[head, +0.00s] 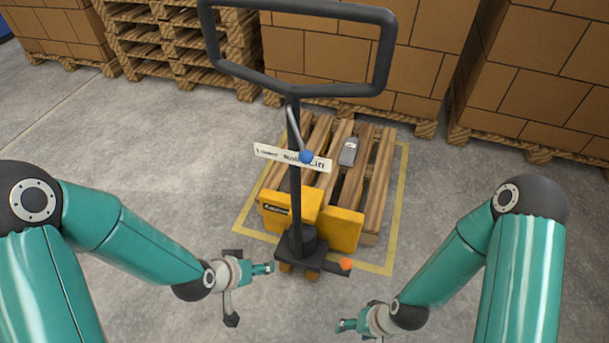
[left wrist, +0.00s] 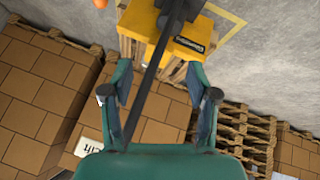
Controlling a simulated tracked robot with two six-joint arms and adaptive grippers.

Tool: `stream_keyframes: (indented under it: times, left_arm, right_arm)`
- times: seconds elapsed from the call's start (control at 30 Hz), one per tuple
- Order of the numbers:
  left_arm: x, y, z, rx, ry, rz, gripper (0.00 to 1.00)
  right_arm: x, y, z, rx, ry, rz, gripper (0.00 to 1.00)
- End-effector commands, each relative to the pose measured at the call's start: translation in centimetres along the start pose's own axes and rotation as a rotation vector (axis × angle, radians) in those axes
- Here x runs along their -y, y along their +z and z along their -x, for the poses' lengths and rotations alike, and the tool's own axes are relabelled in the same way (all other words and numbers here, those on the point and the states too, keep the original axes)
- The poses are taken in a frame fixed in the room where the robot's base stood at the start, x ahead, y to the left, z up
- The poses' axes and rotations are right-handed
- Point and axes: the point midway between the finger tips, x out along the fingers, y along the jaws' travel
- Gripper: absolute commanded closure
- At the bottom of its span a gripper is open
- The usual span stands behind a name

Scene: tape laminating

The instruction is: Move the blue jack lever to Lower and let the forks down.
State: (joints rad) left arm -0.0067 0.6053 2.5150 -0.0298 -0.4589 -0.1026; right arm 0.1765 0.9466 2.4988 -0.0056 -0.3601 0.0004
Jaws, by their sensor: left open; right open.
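The yellow pallet jack (head: 342,229) stands at the wooden pallet (head: 385,150), with its black handle (head: 380,60) rising towards me. The blue knob (head: 306,157) of the jack lever sits in front of the white label plate (head: 265,152), between the partly covered "Neutral" and "Lift". The "Lower" end is at the left. My left gripper (head: 247,293) is open and empty, low and left of the jack's base. In the left wrist view, the black shaft (left wrist: 152,85) passes between its fingers (left wrist: 160,68) in the picture; contact cannot be told. My right gripper (head: 357,314) is open, below the orange knob.
The orange knob (head: 345,264) is on a pedal at the jack's base. A grey object (head: 348,152) lies on the pallet. Stacked cartons (head: 335,55) and empty pallets (head: 150,45) stand behind. Yellow floor tape (head: 401,190) surrounds the pallet. The concrete floor is clear at both sides.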

Motion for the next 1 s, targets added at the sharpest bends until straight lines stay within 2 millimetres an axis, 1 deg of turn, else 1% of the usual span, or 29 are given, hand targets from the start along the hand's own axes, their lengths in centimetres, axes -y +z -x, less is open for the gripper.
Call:
stream_keyframes:
  times: [0.03,0.1,0.17,0.2,0.23,0.3,0.43,0.5,0.6,0.7,0.87,1.0]
  left_arm:
    - [-0.1,-1.7,-1.4,-0.113,0.011,-0.072,0.41]
    - [-1.3,-4.5,-0.5,-0.256,0.026,-0.164,0.41]
    - [-2.6,-6.6,0.8,-0.378,0.04,-0.241,0.41]
    - [-3.5,-7.7,1.9,-0.457,0.049,-0.287,0.41]
    - [-4.1,-8.4,2.8,-0.516,0.055,-0.32,0.41]
    - [-5.5,-9.5,5.0,-0.641,0.069,-0.386,0.41]
    - [-7.5,-10.5,9.0,-0.83,0.089,-0.475,0.41]
    - [-8.2,-10.6,10.7,-0.899,0.096,-0.506,0.41]
    - [-8.8,-10.7,12.3,-0.963,0.102,-0.53,0.41]
    - [-9.2,-10.9,13.2,-0.987,0.103,-0.542,0.41]
    - [-9.6,-11.8,13.1,-0.986,0.102,-0.543,0.41]
    - [-10.0,-12.8,12.5,-0.983,0.103,-0.542,0.41]
  right_arm:
    - [-1.5,0.0,-4.2,0.001,0.0,0.0,0.35]
    - [-2.5,0.0,-6.9,0.001,0.0,0.0,0.35]
    - [-3.3,0.0,-9.2,0.001,0.0,0.0,0.35]
    - [-3.8,-0.1,-10.6,0.001,0.0,0.0,0.35]
    - [-4.2,-0.1,-11.5,0.0,0.0,0.0,0.35]
    - [-4.9,-0.1,-13.6,0.0,0.0,0.0,0.35]
    - [-5.9,-0.1,-16.4,0.0,0.0,0.0,0.35]
    - [-6.2,-0.1,-17.3,0.0,0.0,0.0,0.35]
    - [-6.5,-0.1,-17.9,0.0,0.0,0.0,0.35]
    - [-6.4,-0.1,-17.7,0.0,0.0,0.0,0.35]
    - [-5.9,-0.1,-16.4,0.0,0.0,0.0,0.35]
    - [-5.3,-0.1,-14.7,0.0,0.0,0.0,0.35]
